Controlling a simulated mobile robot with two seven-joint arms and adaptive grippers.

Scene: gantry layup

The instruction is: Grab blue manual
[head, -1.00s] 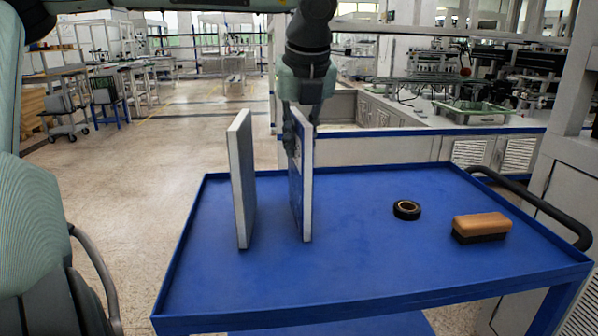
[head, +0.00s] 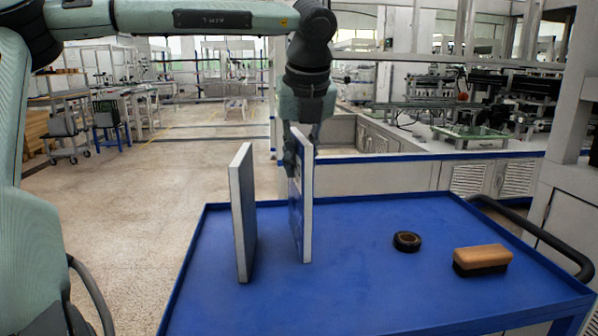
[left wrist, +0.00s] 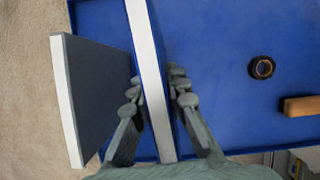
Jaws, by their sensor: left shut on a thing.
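The blue manual (head: 306,215) stands upright, its white edge toward me and a blue cover on its left side. It shows in the middle of the left wrist view (left wrist: 150,75). My left gripper (head: 299,160) comes down on it from above and behind. In the left wrist view, the fingers of my left gripper (left wrist: 157,95) lie on either side of the manual, shut on it. Whether the manual's lower edge touches the cart is hard to tell. A second manual (head: 243,215), with a dark grey cover (left wrist: 100,90), stands upright to its left. My right gripper is not in view.
The blue cart (head: 350,285) has a raised rim and a black handle at right. A dark ring-shaped roll (head: 407,241) and a tan block with a dark underside (head: 482,260) lie on its right half. The cart's middle is clear. A low white counter stands behind.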

